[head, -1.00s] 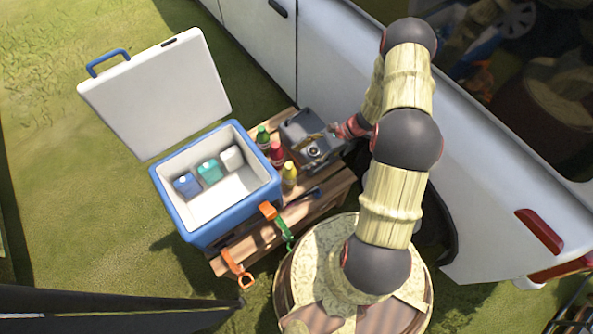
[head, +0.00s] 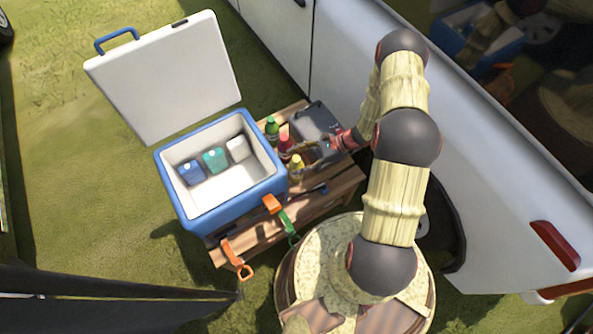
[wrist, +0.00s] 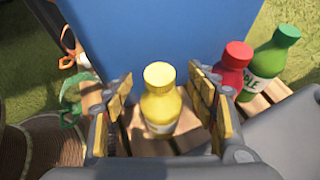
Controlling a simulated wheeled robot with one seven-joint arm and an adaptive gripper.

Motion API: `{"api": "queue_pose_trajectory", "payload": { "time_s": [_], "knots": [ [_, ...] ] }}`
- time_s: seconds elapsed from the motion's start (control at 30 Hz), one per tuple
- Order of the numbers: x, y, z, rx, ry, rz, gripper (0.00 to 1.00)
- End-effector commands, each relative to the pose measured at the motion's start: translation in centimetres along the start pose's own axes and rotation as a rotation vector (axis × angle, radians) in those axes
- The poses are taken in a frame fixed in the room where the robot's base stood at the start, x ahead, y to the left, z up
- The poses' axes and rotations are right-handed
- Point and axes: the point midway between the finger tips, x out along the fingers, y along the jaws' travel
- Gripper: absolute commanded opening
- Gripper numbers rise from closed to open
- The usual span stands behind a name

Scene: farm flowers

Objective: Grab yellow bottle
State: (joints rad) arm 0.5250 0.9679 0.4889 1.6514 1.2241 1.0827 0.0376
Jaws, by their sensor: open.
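The yellow bottle (head: 297,167) stands upright on the wooden table (head: 325,190), beside the right wall of the blue cooler. In the wrist view the yellow bottle (wrist: 160,100) stands between the two spread fingers of my gripper (wrist: 165,100), with a gap on each side. The gripper is open and holds nothing. The red bottle (wrist: 234,66) stands just beyond the right finger, which partly covers it. The green bottle (wrist: 272,55) stands behind and to the right of the red one. In the head view my gripper (head: 308,153) is small beside the bottles.
The open blue cooler (head: 222,212) holds several small containers; its white lid (head: 165,80) is raised. Orange (head: 232,256) and green (head: 283,222) handled tools hang at the table's front. A white vehicle (head: 345,70) stands close behind.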

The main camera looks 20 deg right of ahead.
Motion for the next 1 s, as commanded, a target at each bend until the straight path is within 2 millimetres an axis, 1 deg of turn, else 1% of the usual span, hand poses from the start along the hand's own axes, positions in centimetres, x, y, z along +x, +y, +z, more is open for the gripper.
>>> {"api": "queue_pose_trajectory", "payload": {
  "time_s": [0.07, 0.27, 1.0],
  "knots": [
    [0.28, -0.03, 0.01, -0.001, 0.000, 0.000, 0.57],
    [0.23, -0.05, 0.06, -0.001, 0.001, -0.001, 0.57],
    [0.24, 0.01, 0.00, 0.000, 0.001, 0.000, 0.15]
  ]
}}
